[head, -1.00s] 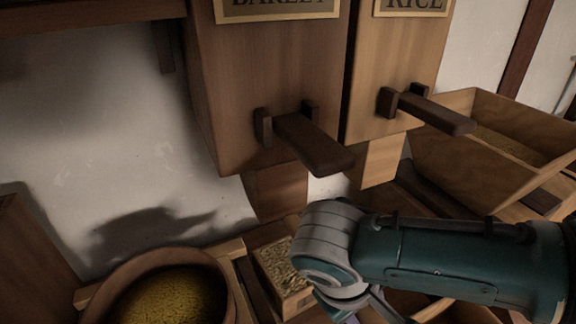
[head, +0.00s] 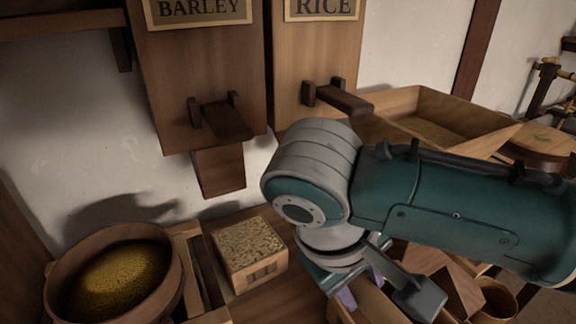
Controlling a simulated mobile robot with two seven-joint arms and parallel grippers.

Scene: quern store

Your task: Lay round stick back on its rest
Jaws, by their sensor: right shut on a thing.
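My right arm comes in from the right, and its gripper (head: 345,297) points down at the lower middle. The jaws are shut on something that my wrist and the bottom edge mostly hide. I take it to be the round stick, but I cannot make out its shape. I cannot pick out the stick's rest. A square wooden measure (head: 265,272) full of grain stands on the bench left of the gripper, apart from it. My left gripper is out of view.
A round tub (head: 170,292) of yellow grain stands at the lower left. Barley (head: 200,90) and rice (head: 315,65) hoppers with dark handles hang above. A wooden tray (head: 400,100) of grain lies behind my arm. Bare bench shows between the measure and gripper.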

